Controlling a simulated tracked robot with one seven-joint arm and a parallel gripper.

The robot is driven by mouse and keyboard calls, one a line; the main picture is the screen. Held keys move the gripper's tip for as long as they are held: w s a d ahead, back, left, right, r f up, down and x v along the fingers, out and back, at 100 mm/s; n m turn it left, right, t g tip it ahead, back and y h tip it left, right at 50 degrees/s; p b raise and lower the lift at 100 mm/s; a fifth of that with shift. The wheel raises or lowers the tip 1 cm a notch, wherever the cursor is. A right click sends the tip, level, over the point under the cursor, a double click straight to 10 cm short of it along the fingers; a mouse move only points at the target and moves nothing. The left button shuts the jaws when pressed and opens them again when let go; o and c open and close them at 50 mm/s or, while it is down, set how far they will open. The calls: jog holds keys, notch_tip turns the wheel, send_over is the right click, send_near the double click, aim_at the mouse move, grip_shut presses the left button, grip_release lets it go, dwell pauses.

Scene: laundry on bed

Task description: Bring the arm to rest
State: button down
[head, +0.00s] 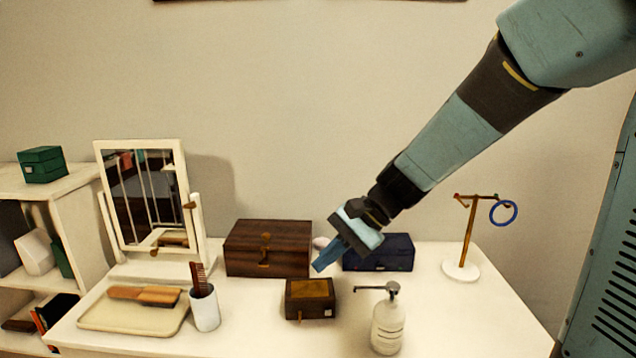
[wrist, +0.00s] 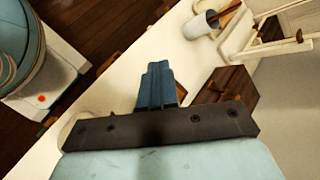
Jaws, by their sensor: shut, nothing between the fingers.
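My gripper (head: 328,259) hangs from the arm that reaches in from the upper right in the head view. Its blue fingers are shut with nothing between them, and they point down and left above the dresser top, near the small wooden box with a tan lid (head: 310,298). In the wrist view, my gripper (wrist: 157,72) shows its fingers together over the white surface. The fingers overlap the front of the dark blue box (head: 388,252) in the head view; whether they touch anything I cannot tell.
A white dresser (head: 490,320) holds a brown wooden chest (head: 268,248), a soap dispenser (head: 388,325), a stand with a blue ring (head: 462,265), a mirror (head: 150,200), a tray (head: 110,318) with a brush, and a cup (head: 205,310) with a comb. White shelves (head: 80,195) stand left.

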jog(key=s+d+r+n+t+h, duration=0.2)
jog(key=s+d+r+h, duration=0.1)
jog(key=d, duration=0.4)
jog(key=s+d+r+n+t+h, duration=0.2)
jog(key=s+d, duration=0.1)
jog(key=d, duration=0.4)
jog(key=s+d+r+n+t+h, duration=0.1)
jog(key=s+d+r+t+h, duration=0.2)
jog(key=d, duration=0.5)
jog(key=shift+s+r+n+h, duration=0.3)
jog(key=shift+s+r+n, duration=0.05)
jog(key=shift+s+n, duration=0.05)
